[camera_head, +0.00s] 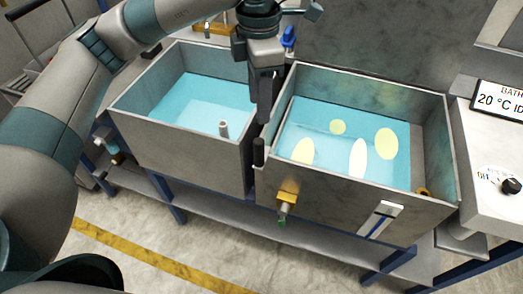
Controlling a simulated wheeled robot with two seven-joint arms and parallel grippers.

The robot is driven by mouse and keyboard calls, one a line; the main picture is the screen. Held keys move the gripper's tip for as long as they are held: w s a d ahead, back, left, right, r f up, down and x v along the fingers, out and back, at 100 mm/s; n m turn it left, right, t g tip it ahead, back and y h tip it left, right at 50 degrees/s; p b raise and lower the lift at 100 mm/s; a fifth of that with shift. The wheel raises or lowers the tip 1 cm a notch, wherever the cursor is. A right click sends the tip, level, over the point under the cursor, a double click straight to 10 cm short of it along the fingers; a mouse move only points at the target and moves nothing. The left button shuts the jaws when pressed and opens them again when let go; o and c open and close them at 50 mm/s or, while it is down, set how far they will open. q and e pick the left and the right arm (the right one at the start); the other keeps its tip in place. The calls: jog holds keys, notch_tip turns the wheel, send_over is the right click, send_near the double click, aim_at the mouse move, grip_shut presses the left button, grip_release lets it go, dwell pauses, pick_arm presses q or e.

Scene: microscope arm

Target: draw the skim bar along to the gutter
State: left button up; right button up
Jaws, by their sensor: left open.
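My left gripper (263,118) points down over the gap between two grey tanks, its fingers seen nearly edge-on. It is open. A dark upright peg (258,152) stands just below the fingertips at the right tank's left wall; I cannot tell whether it belongs to the skim bar or whether the fingers touch it. The right tank (345,185) holds blue water with several pale yellow patches (386,143) on it. A skim bar and a gutter cannot be told apart clearly; the gripper and the tank's left wall may hide parts of them. My right gripper is not in view.
The left tank (190,155) holds blue water and a pale upright post (223,129). A brass valve (287,197) sticks out from the right tank's front. A control box (495,150) with a dial and a temperature sign stands at the right. Floor is clear in front.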

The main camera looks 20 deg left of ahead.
pick_arm(q)
jog(key=shift+s, duration=0.15)
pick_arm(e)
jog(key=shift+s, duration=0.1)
pick_arm(q)
jog(key=p, duration=0.2)
send_over(260, 154)
jog(key=w, duration=0.1)
jog(key=f, duration=0.7)
jog(key=shift+w+a+f, duration=0.1)
jog(key=shift+a+f, duration=0.2)
jog(key=shift+f, duration=0.1)
notch_tip(260, 154, down, 8)
jog(key=p, duration=0.2)
jog(key=shift+p, duration=0.35)
jog(key=shift+f, duration=0.75)
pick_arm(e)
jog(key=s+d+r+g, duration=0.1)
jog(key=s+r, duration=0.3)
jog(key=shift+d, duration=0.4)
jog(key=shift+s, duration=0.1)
pick_arm(q)
grip_shut()
